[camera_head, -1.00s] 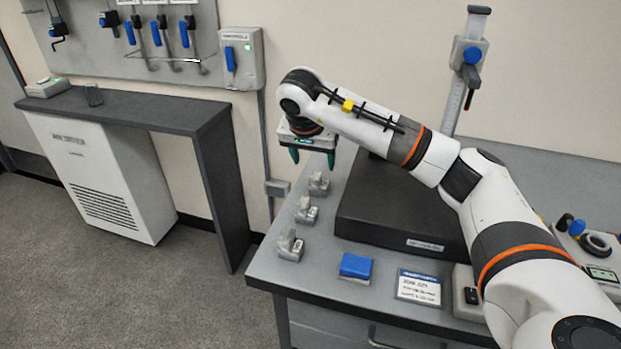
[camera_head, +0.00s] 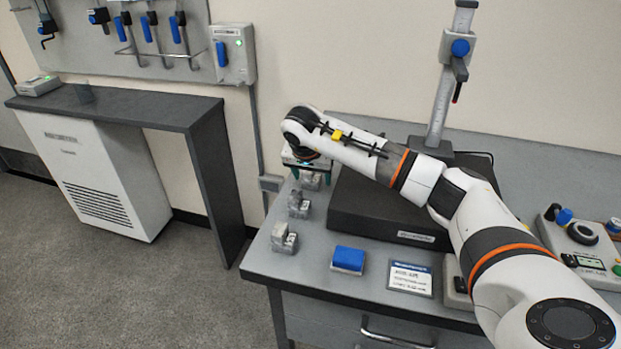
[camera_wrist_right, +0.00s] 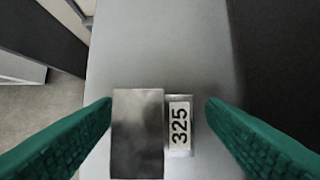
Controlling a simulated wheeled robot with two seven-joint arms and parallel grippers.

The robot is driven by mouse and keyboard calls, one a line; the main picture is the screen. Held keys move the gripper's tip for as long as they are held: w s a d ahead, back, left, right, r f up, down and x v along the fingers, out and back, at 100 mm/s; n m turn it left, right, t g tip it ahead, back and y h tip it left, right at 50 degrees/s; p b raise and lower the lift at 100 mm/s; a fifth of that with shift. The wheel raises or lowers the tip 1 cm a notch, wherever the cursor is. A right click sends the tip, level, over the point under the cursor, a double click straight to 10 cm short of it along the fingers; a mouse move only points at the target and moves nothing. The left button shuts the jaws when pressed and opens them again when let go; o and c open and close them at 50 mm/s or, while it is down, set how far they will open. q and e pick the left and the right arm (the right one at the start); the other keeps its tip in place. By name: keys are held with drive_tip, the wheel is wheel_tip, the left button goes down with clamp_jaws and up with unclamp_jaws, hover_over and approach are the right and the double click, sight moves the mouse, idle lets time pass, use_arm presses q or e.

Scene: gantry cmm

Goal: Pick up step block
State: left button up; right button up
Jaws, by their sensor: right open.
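Three grey metal step blocks stand in a row along the left end of the bench: a near one (camera_head: 284,238), a middle one (camera_head: 299,205) and a far one (camera_head: 311,182). My right gripper (camera_head: 311,173) is over the far block, its green fingers partly hidden by the wrist. In the right wrist view, the open fingers (camera_wrist_right: 159,103) lie on either side of a step block (camera_wrist_right: 138,135) labelled 325, with a gap on each side. The block's lower end is cut off by the frame edge. My left gripper is not in view.
A black slab (camera_head: 375,215) lies right of the blocks, with a height gauge (camera_head: 436,100) behind it. A blue-topped block (camera_head: 348,260) and a white card (camera_head: 410,278) lie in front. The bench's left edge is close to the blocks.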

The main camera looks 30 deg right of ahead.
drive_tip(key=c, duration=0.5)
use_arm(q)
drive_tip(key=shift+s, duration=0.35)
use_arm(e)
drive_tip(key=c, duration=0.7)
drive_tip(key=shift+o, duration=0.2)
